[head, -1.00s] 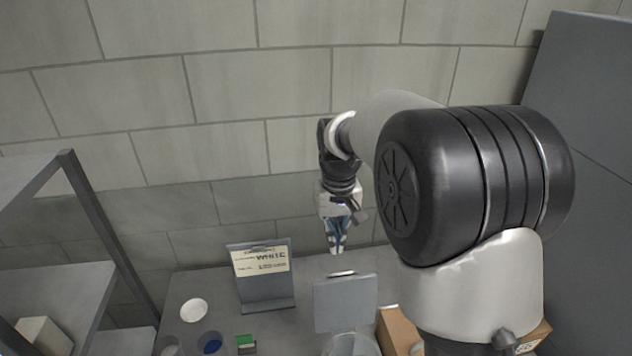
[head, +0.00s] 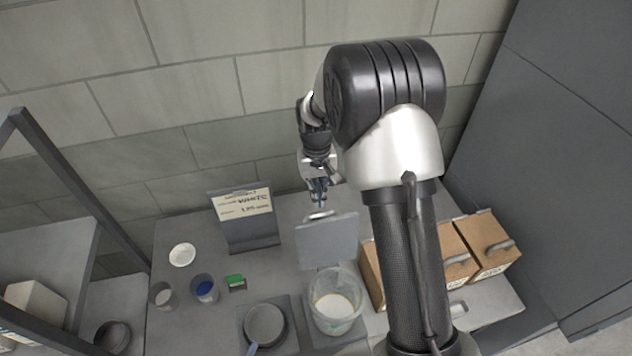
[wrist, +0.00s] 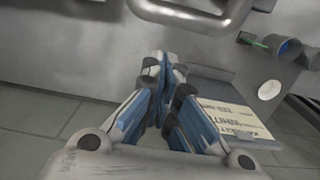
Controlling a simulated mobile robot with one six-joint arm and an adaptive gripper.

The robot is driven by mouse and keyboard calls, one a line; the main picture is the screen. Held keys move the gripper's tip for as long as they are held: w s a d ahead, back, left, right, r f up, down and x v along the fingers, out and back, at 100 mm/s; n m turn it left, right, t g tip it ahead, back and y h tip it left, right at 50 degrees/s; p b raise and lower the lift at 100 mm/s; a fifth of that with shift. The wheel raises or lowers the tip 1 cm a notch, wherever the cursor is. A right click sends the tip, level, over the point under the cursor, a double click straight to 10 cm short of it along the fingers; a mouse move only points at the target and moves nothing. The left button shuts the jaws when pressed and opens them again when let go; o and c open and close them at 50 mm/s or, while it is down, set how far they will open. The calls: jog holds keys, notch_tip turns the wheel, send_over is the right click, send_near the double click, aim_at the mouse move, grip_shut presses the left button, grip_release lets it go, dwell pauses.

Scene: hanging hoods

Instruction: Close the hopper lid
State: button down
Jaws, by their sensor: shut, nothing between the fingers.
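The hopper is a clear round container (head: 335,312) with pale material inside, on the table. Its grey square lid (head: 328,242) stands upright, open, at the hopper's back edge. A metal bar handle (head: 318,214) is at the lid's top, and this handle is large at the top of the wrist view (wrist: 195,18). My gripper (head: 319,203) points down just behind the lid, close to the handle. In the wrist view its blue-sided fingers (wrist: 160,68) are together and empty, apart from the handle in the picture. Whether they touch the lid cannot be told.
A sign reading WHITE (head: 243,207) stands left of the lid. Cardboard boxes (head: 484,238) stand right; a shelf frame is far left.

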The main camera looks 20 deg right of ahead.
jog(key=shift+s+r, duration=0.25)
jog(key=shift+s, duration=0.35)
jog(key=shift+s+r, duration=0.25)
jog(key=shift+s, duration=0.35)
jog(key=shift+r, duration=0.1)
